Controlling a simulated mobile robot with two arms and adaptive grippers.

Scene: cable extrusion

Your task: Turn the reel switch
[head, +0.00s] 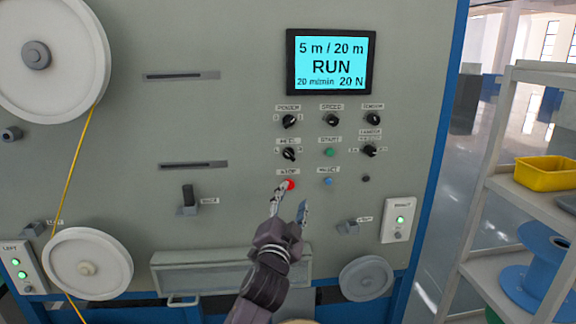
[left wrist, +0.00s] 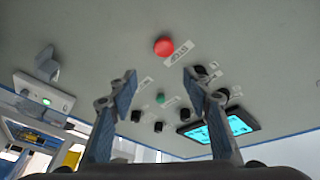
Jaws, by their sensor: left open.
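The reel switch (head: 289,154) is a small black rotary knob on the grey machine panel, above the red stop button (head: 291,185) and left of the green start button (head: 330,152). My left gripper (head: 291,206) is open and empty in front of the panel, its fingertips by the red button and below the switch. In the left wrist view, the open fingers (left wrist: 159,86) frame the green button (left wrist: 160,98), with the red button (left wrist: 164,46) above. Several black knobs show there; I cannot tell which is the reel switch. My right gripper is not in view.
A screen (head: 331,61) reads RUN, 5 m / 20 m. More black knobs and a blue button (head: 328,181) sit close beside. A large reel (head: 40,50) and a smaller one (head: 88,269) carry yellow cable at left. Shelves (head: 530,200) stand at right.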

